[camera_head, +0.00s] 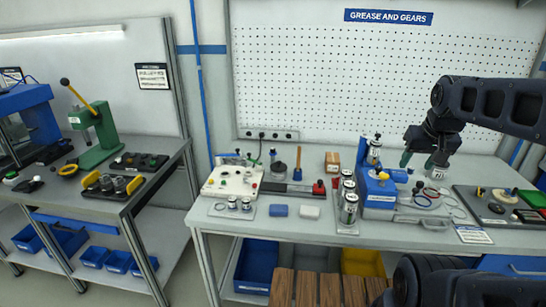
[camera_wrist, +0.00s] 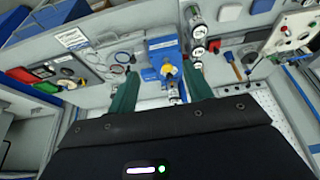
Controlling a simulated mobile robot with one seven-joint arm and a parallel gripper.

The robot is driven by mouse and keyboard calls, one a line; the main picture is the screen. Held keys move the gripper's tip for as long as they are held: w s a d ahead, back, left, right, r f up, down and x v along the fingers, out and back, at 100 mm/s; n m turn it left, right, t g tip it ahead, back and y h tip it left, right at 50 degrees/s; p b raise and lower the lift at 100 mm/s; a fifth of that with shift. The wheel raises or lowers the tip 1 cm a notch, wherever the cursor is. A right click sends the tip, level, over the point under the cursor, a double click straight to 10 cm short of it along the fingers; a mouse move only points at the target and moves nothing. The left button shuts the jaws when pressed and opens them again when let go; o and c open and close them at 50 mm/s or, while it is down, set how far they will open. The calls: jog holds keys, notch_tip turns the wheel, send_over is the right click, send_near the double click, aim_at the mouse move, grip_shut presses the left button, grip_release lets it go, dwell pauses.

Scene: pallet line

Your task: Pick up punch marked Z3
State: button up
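I cannot pick out a punch marked Z3; no marking that I can read as Z3 shows in either view. My gripper (camera_head: 417,160) is at the right of the head view, above the right part of the grey workbench (camera_head: 300,233). In the wrist view my gripper (camera_wrist: 159,72) has two green fingers spread apart with nothing held between them. Past the fingers stands a blue device with a yellow top (camera_wrist: 168,68), which also shows in the head view (camera_head: 378,192).
Several metal cans (camera_head: 349,208) stand left of the blue device. A white control box (camera_head: 232,178), a blue block (camera_head: 279,210) and a dark tray (camera_head: 497,207) are on the bench. A second bench with a green press (camera_head: 97,130) is at left. The pegboard (camera_head: 380,80) is behind.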

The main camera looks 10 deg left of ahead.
jog(key=w+a+r+n+g, duration=0.1)
jog(key=w+a+r+n, duration=0.25)
jog(key=w, duration=0.45)
jog(key=w+a+r+n, duration=0.3)
jog(key=w+n, duration=0.1)
jog(key=w, duration=0.5)
jog(key=n+g, duration=0.4)
jog(key=n, duration=1.7)
send_over(273, 155)
jog(key=w, duration=0.2)
jog(key=f, duration=2.7)
jog(key=shift+a+f, duration=0.2)
jog(key=shift+f, duration=5.6)
jog(key=shift+c, duration=0.4)
